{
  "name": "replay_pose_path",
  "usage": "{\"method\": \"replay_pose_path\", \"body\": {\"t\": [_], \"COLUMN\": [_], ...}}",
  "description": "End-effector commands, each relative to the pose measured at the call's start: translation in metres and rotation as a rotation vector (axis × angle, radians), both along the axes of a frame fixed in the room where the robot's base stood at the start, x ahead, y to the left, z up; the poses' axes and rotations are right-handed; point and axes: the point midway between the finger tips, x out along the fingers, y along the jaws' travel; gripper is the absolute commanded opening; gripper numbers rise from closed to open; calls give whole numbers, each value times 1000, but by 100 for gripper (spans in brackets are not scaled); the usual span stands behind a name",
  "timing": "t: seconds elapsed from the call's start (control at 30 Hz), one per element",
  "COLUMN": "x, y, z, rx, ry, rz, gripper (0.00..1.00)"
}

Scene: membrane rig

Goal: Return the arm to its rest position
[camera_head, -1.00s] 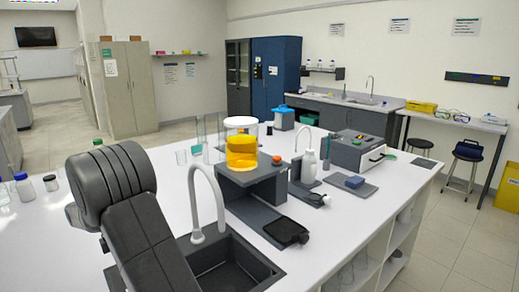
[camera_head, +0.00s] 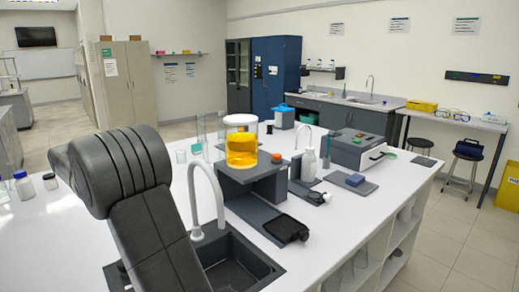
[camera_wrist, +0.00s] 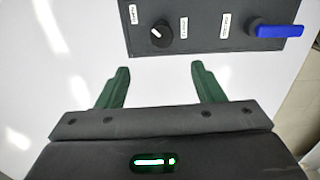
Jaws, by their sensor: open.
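My gripper (camera_wrist: 160,88) shows in the wrist view with its two dark green fingers wide apart and nothing between them. It is over the white bench top (camera_wrist: 60,110). Beyond the fingertips lies a dark panel (camera_wrist: 215,40) with a black knob (camera_wrist: 160,36) and a blue lever handle (camera_wrist: 280,31). In the head view my dark grey arm fills the lower left, bent at a thick joint. My gripper is out of that view.
A jar of yellow liquid (camera_head: 241,143) stands on a grey rig beside the sink (camera_head: 235,262) and its white tap (camera_head: 205,200). A white bottle (camera_head: 309,165) and a grey instrument (camera_head: 352,148) stand further right. Small bottles (camera_head: 25,186) stand at the left.

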Motion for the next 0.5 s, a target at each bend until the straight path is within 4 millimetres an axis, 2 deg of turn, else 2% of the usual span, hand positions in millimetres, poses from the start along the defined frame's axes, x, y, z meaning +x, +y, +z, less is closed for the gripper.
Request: {"method": "replay_pose_path", "body": {"t": [0.03, 0.5], "x": [-2, -2], "y": [-2, -2], "z": [-18, -112], "rx": [-11, -11], "ry": [11, 11], "rz": [0, -1], "gripper": [61, 61]}}
